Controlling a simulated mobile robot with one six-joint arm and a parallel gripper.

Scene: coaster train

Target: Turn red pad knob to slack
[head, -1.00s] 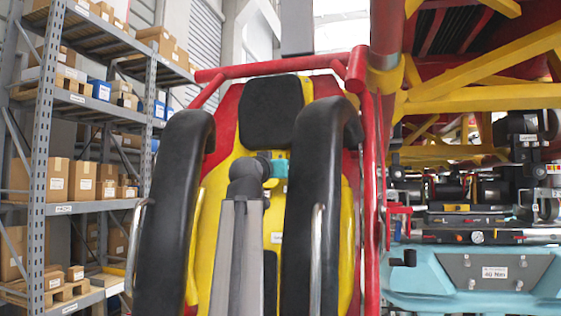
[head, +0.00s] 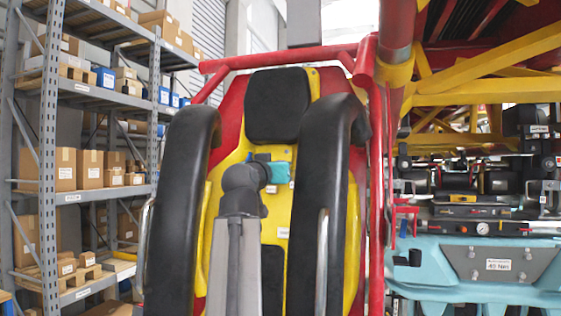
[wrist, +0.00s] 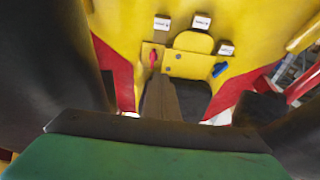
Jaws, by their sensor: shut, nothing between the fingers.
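The red knob (wrist: 153,59) sits on a yellow panel (wrist: 188,64) in the wrist view, left of centre, and looks roughly upright. A blue knob (wrist: 219,70) is at the panel's right and tilted. My gripper (wrist: 158,82) is shut and empty; its dark fingers point toward the panel, with the tips just below the red knob. I cannot tell whether they touch anything. In the head view my gripper (head: 279,172) shows as a teal part in front of the yellow seat back (head: 275,222); the red knob cannot be made out there.
Small white labels (wrist: 201,21) are above the panel; their text is unreadable. Black padded restraints (head: 320,205) (head: 180,205) flank my arm closely on both sides. A black headrest (head: 277,107) is above. Shelves with boxes (head: 90,168) stand left; a light-blue cover (head: 490,265) is right.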

